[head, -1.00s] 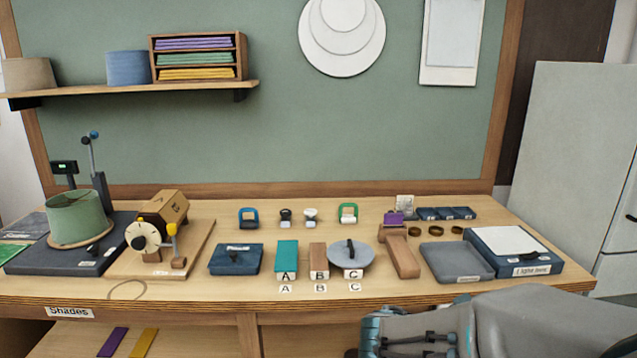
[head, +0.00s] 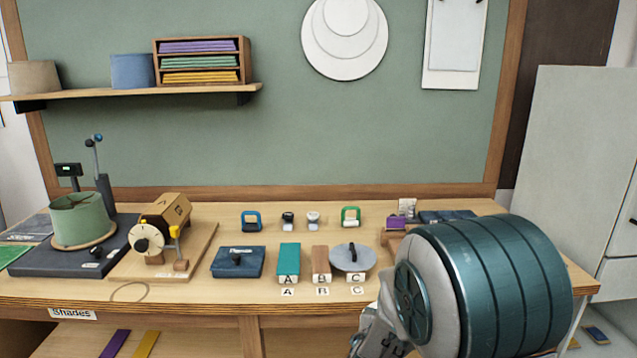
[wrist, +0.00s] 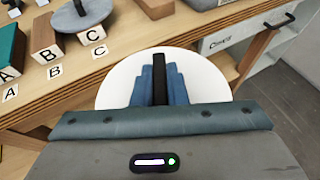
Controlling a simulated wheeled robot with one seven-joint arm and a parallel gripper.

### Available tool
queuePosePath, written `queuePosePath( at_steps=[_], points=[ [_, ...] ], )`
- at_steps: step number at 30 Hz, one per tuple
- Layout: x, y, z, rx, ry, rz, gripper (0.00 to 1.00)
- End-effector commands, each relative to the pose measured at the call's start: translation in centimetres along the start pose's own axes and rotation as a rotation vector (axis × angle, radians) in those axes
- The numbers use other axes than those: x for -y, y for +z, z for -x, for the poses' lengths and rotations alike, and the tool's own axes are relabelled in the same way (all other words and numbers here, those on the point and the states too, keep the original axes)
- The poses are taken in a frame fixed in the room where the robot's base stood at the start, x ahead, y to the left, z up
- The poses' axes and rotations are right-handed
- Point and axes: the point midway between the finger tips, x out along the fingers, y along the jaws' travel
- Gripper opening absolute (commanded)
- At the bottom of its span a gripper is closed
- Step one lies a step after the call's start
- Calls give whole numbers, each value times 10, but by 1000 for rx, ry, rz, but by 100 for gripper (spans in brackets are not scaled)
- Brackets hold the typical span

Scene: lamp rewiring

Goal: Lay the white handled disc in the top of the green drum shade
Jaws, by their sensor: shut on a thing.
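The white handled disc (wrist: 208,78) is in my gripper (wrist: 158,84) in the wrist view. The blue fingers are shut on its black upright handle, and the round white plate spreads out below them. The disc hangs in front of the bench edge, apart from the bench. The green drum shade (head: 80,219) stands upright on a round base on the dark platform at the far left of the bench. In the head view the gripper and disc are hidden behind my arm, so the shade is well to the left of them.
A wooden winder with a pale dial (head: 147,240) stands right of the shade. A grey disc with a black handle (head: 362,262) lies on block C, beside blocks A (head: 289,258) and B (head: 320,258). A dark blue lidded box (head: 237,264) sits left of them. A post (head: 103,192) rises behind the shade.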

Motion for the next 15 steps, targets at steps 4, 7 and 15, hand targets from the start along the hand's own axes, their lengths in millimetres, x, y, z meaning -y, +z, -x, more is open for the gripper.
queuePosePath(
  at_steps=[4, 7, 15],
  points=[
    [-12, -17, -8, -1, 63, 28, 0],
    [-17, -23, -10, 1, 90, 39, 0],
    [-20, -26, -12, 3, 106, 43, 0]
  ],
)
